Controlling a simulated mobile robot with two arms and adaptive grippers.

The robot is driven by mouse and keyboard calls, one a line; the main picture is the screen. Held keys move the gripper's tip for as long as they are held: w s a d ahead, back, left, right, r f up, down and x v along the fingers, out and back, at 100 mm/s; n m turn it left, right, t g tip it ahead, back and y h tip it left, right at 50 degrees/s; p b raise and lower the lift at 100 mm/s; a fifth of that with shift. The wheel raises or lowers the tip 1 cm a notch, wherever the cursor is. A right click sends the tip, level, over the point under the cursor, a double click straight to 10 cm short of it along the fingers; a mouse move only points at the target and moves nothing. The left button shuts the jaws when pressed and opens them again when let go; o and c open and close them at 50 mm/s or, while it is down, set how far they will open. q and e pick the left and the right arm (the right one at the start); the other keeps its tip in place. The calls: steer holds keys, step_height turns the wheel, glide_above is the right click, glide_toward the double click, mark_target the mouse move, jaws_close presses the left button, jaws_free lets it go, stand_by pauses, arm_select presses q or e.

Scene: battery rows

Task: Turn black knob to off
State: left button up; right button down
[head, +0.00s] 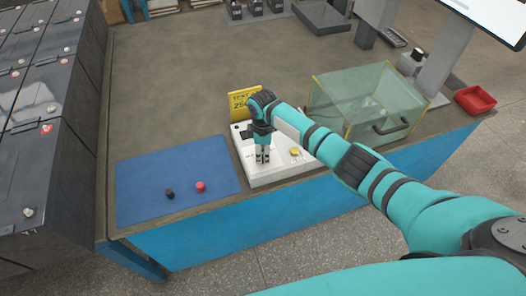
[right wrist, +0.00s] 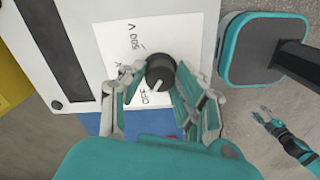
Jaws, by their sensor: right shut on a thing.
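The black knob (right wrist: 160,68) sits on the white panel (right wrist: 118,15) in the right wrist view. Its white pointer line points down-left, towards a label that seems to read OFF (right wrist: 146,97). My right gripper (right wrist: 158,88) has its fingers on both sides of the knob and is shut on it. In the head view my right gripper (head: 262,156) reaches down onto the white panel box (head: 245,172) and hides the knob. My left gripper (right wrist: 263,114) shows small at the right of the right wrist view, its fingers apart and empty, away from the panel.
A yellow sign (head: 240,101) stands behind the panel, and a yellow button (head: 294,152) is on it. A blue mat (head: 140,186) with a black cap (head: 170,194) and a red cap (head: 200,187) lies left. A glass box (head: 345,108) stands right. The table's back is largely clear.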

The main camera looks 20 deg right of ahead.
mark_target(263, 153)
steer(key=shift+n, duration=0.4)
steer(key=c, duration=0.9)
jaws_free()
steer(key=shift+c, duration=0.2)
steer(key=shift+r, duration=0.1)
step_height(263, 153, up, 12)
